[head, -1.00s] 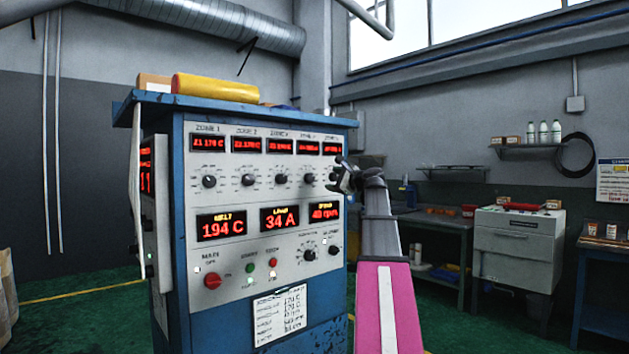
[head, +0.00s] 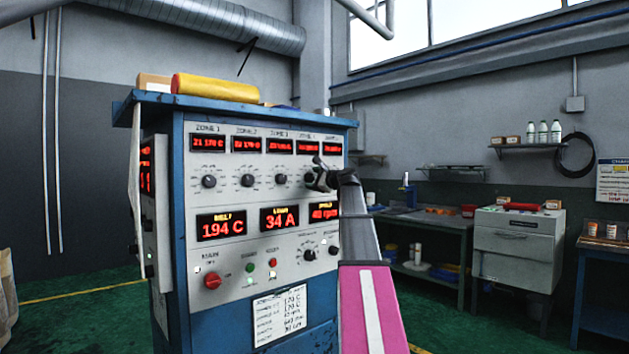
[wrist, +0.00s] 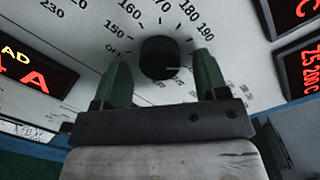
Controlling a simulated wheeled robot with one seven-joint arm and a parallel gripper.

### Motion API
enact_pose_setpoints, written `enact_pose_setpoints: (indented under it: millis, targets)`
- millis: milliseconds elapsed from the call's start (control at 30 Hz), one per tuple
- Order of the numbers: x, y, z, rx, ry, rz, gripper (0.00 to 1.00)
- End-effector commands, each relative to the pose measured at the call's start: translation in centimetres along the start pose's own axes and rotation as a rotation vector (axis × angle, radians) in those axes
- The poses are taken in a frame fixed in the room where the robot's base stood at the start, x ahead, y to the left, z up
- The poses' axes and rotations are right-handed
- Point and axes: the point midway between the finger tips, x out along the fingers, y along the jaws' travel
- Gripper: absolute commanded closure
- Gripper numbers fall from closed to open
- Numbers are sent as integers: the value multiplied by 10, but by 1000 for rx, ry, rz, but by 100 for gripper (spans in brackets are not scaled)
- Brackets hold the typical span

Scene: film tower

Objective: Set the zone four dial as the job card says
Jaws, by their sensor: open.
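The blue control cabinet (head: 318,308) has a pale panel with a row of zone dials under red displays. My gripper (head: 316,176) is at the fourth dial from the left and mostly hides it. In the wrist view a black dial (wrist: 159,57) lies between my two green fingertips, which are open with a gap on each side. Its printed scale shows OFF, 150, 160, 170, 180 and 190.
A display reading Z5 200 C (wrist: 301,62) is right of the dial in the wrist view. Lower displays show 194 C (head: 221,227) and 34 A (head: 279,217). A red knob (head: 212,281) and small buttons sit below. Benches (head: 425,222) stand well to the right.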

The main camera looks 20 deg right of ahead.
Motion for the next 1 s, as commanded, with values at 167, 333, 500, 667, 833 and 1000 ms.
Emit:
enact_pose_setpoints:
  millis: [167,333,500,667,833,1000]
  targets:
    - [0,0,0,0,0,0,43]
    - [0,0,0,0,0,0,82]
    - [0,0,0,-5,0,1,82]
    - [0,0,0,-39,1,3,82]
    - [0,0,0,-125,4,9,82]
    - [-1,0,1,-261,8,16,82]
